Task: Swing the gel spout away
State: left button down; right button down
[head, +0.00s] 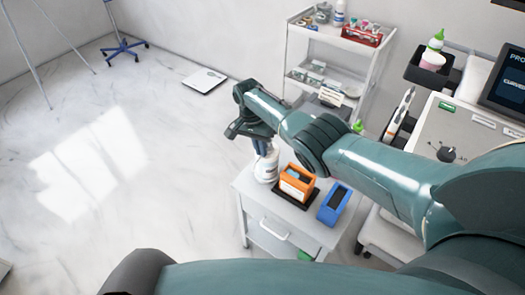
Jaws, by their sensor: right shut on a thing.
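A white pump bottle (267,168) stands upright on the small white side table (258,209). Its top and spout are hidden behind my right gripper (262,143). My right arm reaches in from the right, and its gripper is at the top of the bottle, shut on the gel spout as far as I can tell; the fingertips are small and partly covered. My left gripper is not in view.
An orange box (297,183) on a dark tray and a blue holder (334,204) stand right of the bottle. A shelf cart (291,50) stands behind. A console with a screen (508,85) is at right. The floor at left is mostly clear.

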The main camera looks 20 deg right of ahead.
jog(key=shift+w+m, duration=0.2)
jog(key=shift+m, duration=0.2)
jog(key=shift+b, duration=0.3)
jog(key=shift+w+r+m, duration=0.1)
jog(key=shift+m, duration=0.2)
jog(key=c, duration=1.6)
grip_release()
jog(key=shift+o, duration=0.2)
